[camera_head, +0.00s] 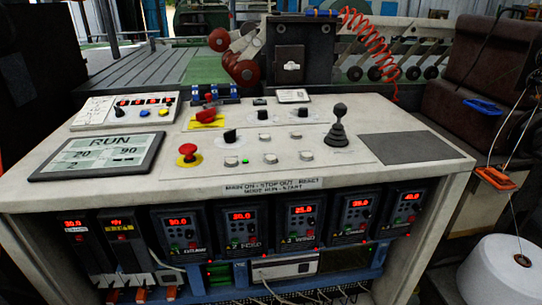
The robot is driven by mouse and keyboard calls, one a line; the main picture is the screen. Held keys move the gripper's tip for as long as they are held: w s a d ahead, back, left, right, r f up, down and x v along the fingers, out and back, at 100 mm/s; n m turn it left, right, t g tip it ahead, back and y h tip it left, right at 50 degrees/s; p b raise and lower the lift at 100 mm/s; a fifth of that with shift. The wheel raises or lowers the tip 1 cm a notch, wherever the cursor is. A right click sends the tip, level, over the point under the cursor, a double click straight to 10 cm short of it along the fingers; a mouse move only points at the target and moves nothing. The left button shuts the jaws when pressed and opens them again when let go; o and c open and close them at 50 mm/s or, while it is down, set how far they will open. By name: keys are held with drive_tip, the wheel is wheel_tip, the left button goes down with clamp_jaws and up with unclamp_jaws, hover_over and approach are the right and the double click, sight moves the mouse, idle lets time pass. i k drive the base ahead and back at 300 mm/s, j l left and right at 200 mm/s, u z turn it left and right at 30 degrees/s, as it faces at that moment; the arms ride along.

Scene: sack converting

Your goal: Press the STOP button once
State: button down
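The control desk (100,189) fills the middle of the head view. A label (273,187) on its front edge carries small lettering that seems to include STOP. Above it are several small pale buttons, including a left one (231,161), a middle one (270,158) and a right one (306,155). I cannot tell which one is STOP. A red mushroom button (188,150) on a yellow base stands to their left. A red handle (208,110) on a yellow plate is behind it. The display (100,155) reads RUN. My gripper is not in view.
A black joystick (338,128) stands upright right of the buttons, and black knobs (230,136) sit behind them. A dark flat pad (405,147) lies at right. Lit drive units (245,230) line the desk's front. A white thread cone (500,275) stands at lower right.

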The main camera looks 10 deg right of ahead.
sight(269, 158)
drive_tip(key=i+l+z, duration=0.1)
drive_tip(key=z, duration=0.25)
drive_tip(key=i+l+z, duration=0.1)
drive_tip(key=z, duration=0.25)
drive_tip(key=i+l+z, duration=0.1)
drive_tip(key=z, duration=0.25)
